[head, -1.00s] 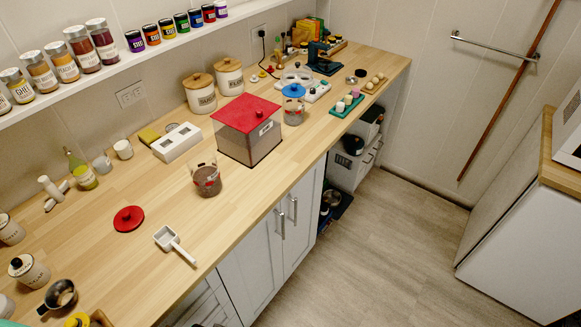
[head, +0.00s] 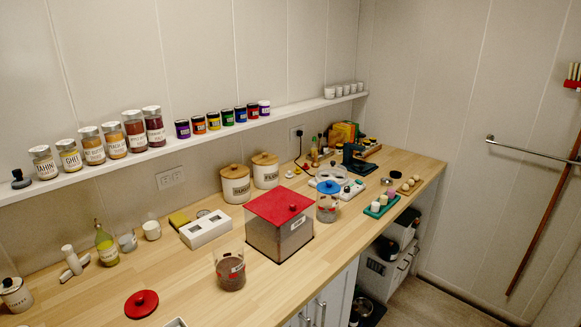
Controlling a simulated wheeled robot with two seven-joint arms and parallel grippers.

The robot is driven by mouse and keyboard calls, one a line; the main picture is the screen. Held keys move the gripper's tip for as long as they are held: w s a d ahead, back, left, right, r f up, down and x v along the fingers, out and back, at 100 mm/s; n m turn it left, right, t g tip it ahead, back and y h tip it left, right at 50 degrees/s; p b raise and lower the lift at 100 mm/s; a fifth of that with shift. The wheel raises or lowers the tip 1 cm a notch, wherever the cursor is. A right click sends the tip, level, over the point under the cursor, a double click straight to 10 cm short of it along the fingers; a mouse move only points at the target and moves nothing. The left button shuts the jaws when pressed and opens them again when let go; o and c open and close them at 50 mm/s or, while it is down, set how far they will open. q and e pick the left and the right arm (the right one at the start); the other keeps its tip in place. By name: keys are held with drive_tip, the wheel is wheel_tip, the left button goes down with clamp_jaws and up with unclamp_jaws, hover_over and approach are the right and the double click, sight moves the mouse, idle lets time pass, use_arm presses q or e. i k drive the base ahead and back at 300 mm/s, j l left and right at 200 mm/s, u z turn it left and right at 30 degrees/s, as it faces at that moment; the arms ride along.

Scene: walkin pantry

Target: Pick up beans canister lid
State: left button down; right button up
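A round red lid with a knob (head: 141,304) lies flat on the wooden counter near the bottom of the head view. To its right stands an open clear canister (head: 230,272) with brown contents and no lid on it. Its label is too small to read, so I cannot tell for sure that it is the beans canister. A similar clear canister with a blue lid (head: 328,200) stands farther back. Neither of my grippers is in view.
A large clear bin with a square red lid (head: 280,206) stands behind the open canister. A white box (head: 206,229), a green bottle (head: 106,244) and two wooden-lidded canisters (head: 236,184) line the wall side. Bare counter surrounds the red lid.

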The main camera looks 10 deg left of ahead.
sight(142, 303)
drive_tip(key=k+l+u, duration=0.1)
drive_tip(key=u, duration=1.4)
